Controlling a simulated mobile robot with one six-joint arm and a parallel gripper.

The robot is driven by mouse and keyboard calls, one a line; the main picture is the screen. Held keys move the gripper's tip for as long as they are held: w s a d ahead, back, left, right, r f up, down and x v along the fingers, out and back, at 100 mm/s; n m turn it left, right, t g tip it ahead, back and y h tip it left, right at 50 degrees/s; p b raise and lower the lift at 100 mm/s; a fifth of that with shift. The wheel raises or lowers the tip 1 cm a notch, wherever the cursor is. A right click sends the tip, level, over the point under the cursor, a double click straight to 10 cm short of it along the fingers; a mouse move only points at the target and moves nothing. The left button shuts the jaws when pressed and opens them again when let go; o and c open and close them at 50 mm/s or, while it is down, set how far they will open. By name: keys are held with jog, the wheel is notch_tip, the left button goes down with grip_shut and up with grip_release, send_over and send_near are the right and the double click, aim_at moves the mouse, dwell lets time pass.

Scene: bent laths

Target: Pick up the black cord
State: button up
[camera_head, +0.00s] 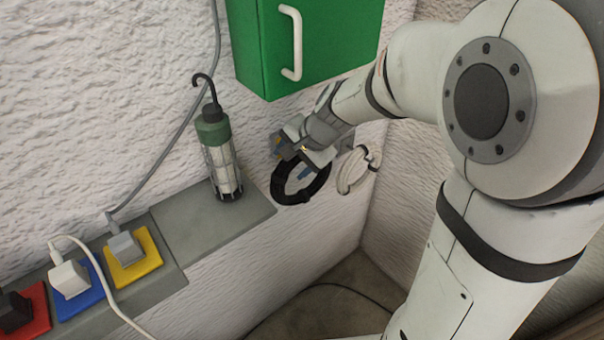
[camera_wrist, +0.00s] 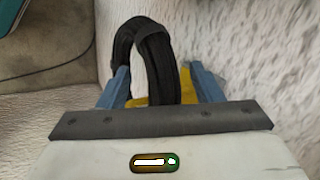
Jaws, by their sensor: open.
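The black cord (camera_head: 287,193) is a coiled ring hanging at the wall, below the green cabinet. My gripper (camera_head: 303,170) is at the top of this coil and hides part of it. In the wrist view, the black cord (camera_wrist: 154,58) rises as a loop between the two blue fingers of my gripper (camera_wrist: 160,72). The fingers stand apart on either side of it, with a gap visible at the right finger. Whether the left finger touches the cord I cannot tell.
A white coiled cord (camera_head: 352,172) hangs close to the right of the black one. A green cabinet (camera_head: 262,50) is above. A caged lamp (camera_head: 221,160) stands on a grey ledge (camera_head: 190,228) to the left, with plugs on coloured plates (camera_head: 137,268) along it.

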jog(key=shift+c, duration=0.5)
grip_shut()
dwell(0.3)
